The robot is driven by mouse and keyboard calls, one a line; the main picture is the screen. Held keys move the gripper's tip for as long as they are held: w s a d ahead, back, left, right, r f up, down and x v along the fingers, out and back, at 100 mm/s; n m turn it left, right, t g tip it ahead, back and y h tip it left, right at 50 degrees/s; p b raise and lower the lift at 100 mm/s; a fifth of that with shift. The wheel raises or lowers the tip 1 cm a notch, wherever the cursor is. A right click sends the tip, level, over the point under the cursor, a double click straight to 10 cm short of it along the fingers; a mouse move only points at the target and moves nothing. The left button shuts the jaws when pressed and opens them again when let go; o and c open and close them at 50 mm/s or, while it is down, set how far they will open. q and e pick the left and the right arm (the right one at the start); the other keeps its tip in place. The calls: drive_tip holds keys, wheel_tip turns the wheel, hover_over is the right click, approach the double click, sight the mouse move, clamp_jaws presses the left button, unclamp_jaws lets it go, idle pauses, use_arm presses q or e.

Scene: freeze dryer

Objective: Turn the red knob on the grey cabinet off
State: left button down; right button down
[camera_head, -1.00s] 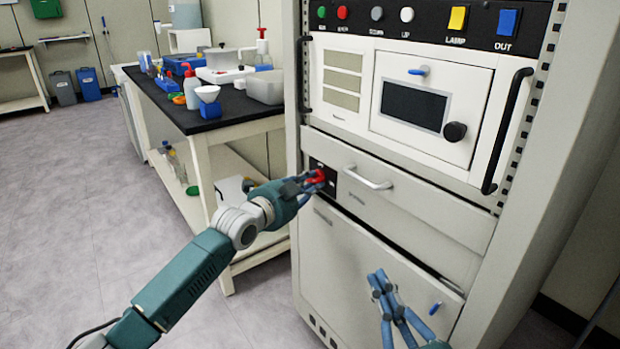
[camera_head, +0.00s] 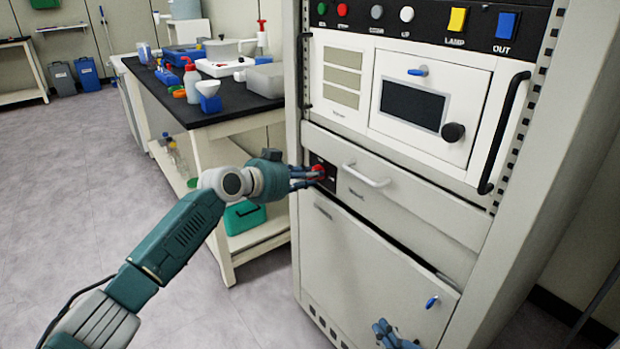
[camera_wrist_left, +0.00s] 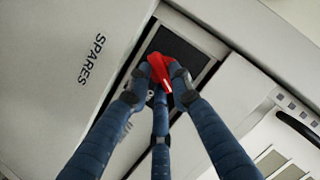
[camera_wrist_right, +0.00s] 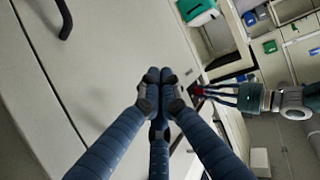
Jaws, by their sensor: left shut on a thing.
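The red knob (camera_head: 318,171) sits on a small black panel (camera_head: 328,184) at the left of the grey cabinet (camera_head: 375,255). My left gripper (camera_head: 308,176) comes at it from the left and is shut on it. In the left wrist view the fingers (camera_wrist_left: 165,78) close around the red knob (camera_wrist_left: 160,70), which looks tilted in that picture; the fingertips hide part of it. My right gripper (camera_head: 385,330) is low in front of the cabinet's lower door, partly out of the head view. In the right wrist view its fingertips (camera_wrist_right: 155,82) are together and empty.
A drawer handle (camera_head: 367,175) sticks out right of the knob. Above are an instrument with a round black knob (camera_head: 453,132) and a row of buttons. A black-topped bench (camera_head: 225,112) with bottles and trays stands to the left. The floor at left is clear.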

use_arm(q)
drive_tip(key=shift+w+a+n+g+h+b, duration=0.1)
drive_tip(key=shift+a+n+g+h+b, duration=0.15)
drive_tip(key=shift+n+g, duration=0.55)
drive_tip(key=shift+w+n+g+h+b, duration=0.1)
drive_tip(key=shift+n+g+h, duration=0.3)
drive_tip(key=shift+n, duration=0.7)
use_arm(e)
drive_tip(key=shift+w+a+r+t+y, duration=0.15)
drive_tip(key=shift+w+r+t, duration=0.2)
drive_tip(key=shift+r, duration=0.35)
drive_tip(key=shift+w+a+r+t+y, duration=0.1)
drive_tip(key=shift+w+a+r+t, duration=0.25)
drive_tip(key=shift+r, duration=0.4)
drive_tip(key=shift+w+r+t+y, duration=0.2)
drive_tip(key=shift+r+t, duration=0.2)
drive_tip(key=shift+r, duration=0.3)
use_arm(q)
drive_tip(key=shift+f, duration=0.15)
drive_tip(key=c, duration=1.5)
unclamp_jaws()
drive_tip(key=shift+c, duration=0.2)
use_arm(e)
drive_tip(key=shift+a, duration=0.1)
drive_tip(key=shift+r, duration=0.1)
use_arm(q)
drive_tip(key=v, duration=1.2)
